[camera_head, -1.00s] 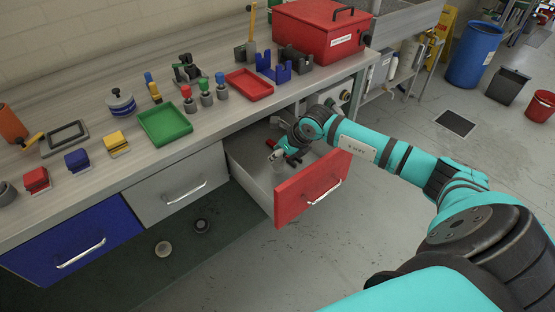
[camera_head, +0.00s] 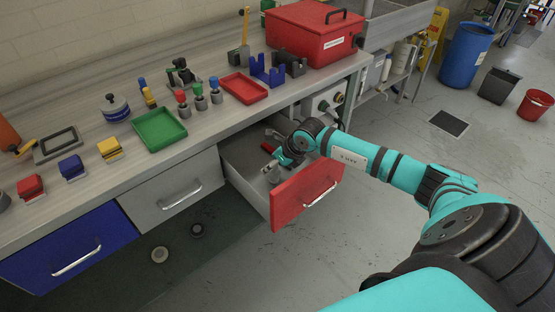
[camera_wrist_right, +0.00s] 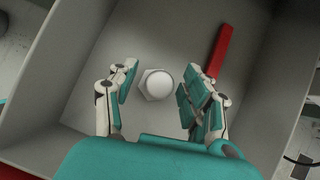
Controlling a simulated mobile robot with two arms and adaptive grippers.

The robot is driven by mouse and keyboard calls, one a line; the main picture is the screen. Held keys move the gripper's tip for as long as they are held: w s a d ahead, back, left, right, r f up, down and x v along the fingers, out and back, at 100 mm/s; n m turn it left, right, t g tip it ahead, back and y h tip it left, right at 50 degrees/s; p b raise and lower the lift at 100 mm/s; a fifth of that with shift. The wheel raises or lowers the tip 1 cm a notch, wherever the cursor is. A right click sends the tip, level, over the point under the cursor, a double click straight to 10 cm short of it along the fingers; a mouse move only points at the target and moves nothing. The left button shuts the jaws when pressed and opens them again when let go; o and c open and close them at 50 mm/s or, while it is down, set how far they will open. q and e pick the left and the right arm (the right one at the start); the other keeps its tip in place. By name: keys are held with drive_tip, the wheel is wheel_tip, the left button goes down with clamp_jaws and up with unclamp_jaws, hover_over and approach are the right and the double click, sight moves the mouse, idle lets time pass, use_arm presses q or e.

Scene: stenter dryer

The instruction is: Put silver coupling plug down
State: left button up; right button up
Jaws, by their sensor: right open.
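The silver coupling plug (camera_wrist_right: 158,84) has a pale round top and a hexagonal base. In the right wrist view it stands on the floor of the open red-fronted drawer (camera_head: 305,192), between the fingers of my right gripper (camera_wrist_right: 157,88). The fingers are spread, with a gap on both sides of the plug. In the head view my right gripper (camera_head: 279,168) reaches down into the drawer and partly hides its inside. My left gripper is not in view.
A red bar (camera_wrist_right: 220,52) lies in the drawer beside the right finger. The drawer walls are close around the gripper. On the counter above stand a green tray (camera_head: 160,131), a red tray (camera_head: 244,88), a red toolbox (camera_head: 313,36) and several small parts.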

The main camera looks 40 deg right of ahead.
drive_tip(key=v, duration=1.2)
drive_tip(key=shift+b, duration=0.45)
drive_tip(key=shift+w, duration=0.1)
